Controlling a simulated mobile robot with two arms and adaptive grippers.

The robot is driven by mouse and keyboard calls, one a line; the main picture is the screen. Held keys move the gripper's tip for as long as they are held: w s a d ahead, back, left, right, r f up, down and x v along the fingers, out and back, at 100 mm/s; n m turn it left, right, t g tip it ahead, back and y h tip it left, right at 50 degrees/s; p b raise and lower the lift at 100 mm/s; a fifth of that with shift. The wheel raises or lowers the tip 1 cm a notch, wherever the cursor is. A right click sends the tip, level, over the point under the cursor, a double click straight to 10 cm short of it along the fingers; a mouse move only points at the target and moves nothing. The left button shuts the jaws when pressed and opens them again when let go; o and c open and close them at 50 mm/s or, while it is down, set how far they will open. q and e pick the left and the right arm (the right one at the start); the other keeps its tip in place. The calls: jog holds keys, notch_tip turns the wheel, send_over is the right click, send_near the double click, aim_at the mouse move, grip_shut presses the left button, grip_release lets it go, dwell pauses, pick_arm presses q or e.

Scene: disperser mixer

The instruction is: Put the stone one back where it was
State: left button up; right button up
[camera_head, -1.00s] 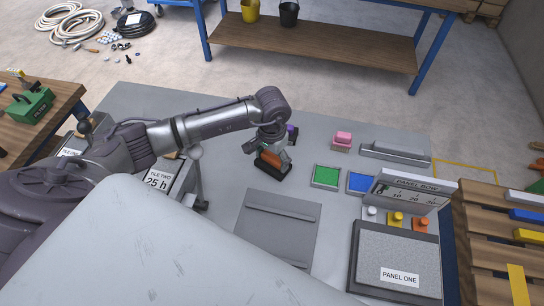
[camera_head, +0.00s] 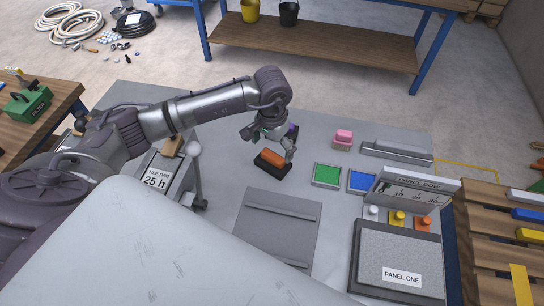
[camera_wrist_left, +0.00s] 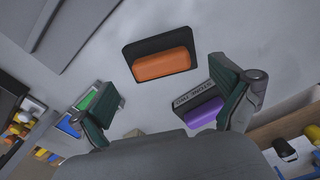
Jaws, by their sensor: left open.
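An orange block (camera_head: 272,157) sits in a black holder (camera_head: 262,166) on the grey worktop, left of the green pad. It also shows in the left wrist view (camera_wrist_left: 162,64); I read no label on it. A purple block (camera_head: 293,130) stands just behind, partly hidden by my gripper; in the left wrist view the holder beside it (camera_wrist_left: 196,100) is marked STONE TWO. My left gripper (camera_head: 268,141) is open and empty above and just behind the orange block, its fingers spread apart in the left wrist view (camera_wrist_left: 168,104). My right gripper is not in view.
A green pad (camera_head: 326,175), a blue pad (camera_head: 361,182) and a pink block (camera_head: 343,136) lie to the right. The upright PANEL BOW board (camera_head: 440,191) and PANEL ONE plate (camera_head: 382,254) are at the right front.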

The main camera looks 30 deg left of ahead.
aim_at(272, 156)
pick_arm(q)
notch_tip(272, 156, up, 8)
jog(key=b, duration=0.1)
jog(key=shift+f+b, duration=0.2)
jog(key=shift+b, duration=0.1)
dwell(0.3)
